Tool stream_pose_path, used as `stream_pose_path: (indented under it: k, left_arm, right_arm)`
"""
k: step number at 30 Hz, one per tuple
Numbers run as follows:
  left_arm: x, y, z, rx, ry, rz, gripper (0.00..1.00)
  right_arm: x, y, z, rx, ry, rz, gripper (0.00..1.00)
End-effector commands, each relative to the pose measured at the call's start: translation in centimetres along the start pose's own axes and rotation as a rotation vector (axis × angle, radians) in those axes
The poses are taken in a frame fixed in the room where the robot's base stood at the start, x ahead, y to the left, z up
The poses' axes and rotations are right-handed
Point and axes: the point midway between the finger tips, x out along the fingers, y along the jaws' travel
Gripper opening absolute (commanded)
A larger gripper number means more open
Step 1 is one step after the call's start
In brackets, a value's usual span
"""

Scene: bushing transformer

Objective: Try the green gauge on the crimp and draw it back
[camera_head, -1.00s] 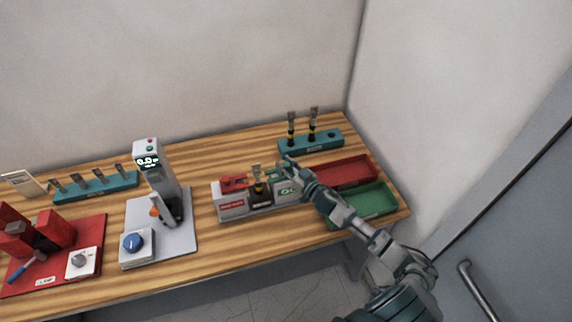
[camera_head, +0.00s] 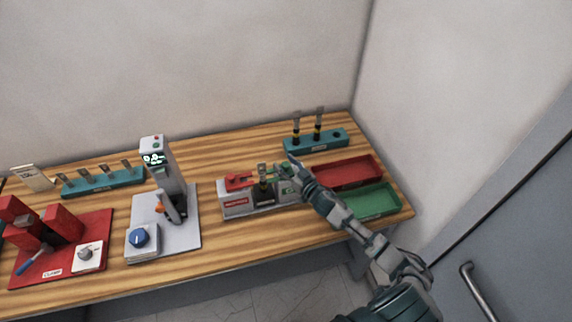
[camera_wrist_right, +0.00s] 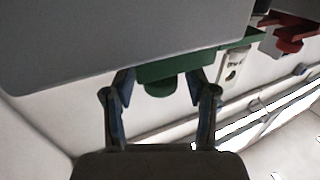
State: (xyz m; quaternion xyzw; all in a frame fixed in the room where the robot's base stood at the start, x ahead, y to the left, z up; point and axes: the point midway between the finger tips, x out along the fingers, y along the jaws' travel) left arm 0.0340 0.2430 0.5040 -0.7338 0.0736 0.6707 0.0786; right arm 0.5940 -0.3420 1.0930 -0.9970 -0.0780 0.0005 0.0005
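The green gauge (camera_head: 285,170) sits at the grey block with the green label (camera_head: 289,186), right of the crimp piece. The crimp piece (camera_head: 263,177) stands upright in a black holder (camera_head: 263,195). My right gripper (camera_head: 292,161) is at the green gauge and partly hides it. In the right wrist view, the green gauge (camera_wrist_right: 160,86) has a rounded tab between my two fingers. The fingers are spread, with gaps visible on both sides of the tab. My left gripper is out of view.
A red gauge (camera_head: 240,181) lies on the left grey block (camera_head: 237,203). A red tray (camera_head: 347,173) and a green tray (camera_head: 370,203) are close to my right arm. A teal rack (camera_head: 316,143) holds two upright pieces behind. A grey press (camera_head: 166,190) stands left.

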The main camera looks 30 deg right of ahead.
Motion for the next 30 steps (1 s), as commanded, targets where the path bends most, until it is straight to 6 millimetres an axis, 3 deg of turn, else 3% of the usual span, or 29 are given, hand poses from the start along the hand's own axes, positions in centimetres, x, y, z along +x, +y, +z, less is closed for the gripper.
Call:
stream_pose_path:
  k: [7, 21, 30]
  left_arm:
    - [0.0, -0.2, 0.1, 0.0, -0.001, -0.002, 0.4]
    - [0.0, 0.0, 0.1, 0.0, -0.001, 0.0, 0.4]
    - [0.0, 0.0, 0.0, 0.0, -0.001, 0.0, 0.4]
  right_arm:
    - [-1.6, 0.0, 0.2, 0.001, -0.002, 0.0, 0.56]
    - [-10.5, 0.1, 0.3, 0.003, -0.003, 0.0, 0.56]
    - [-11.9, 0.1, 0.2, 0.001, -0.001, 0.0, 0.56]
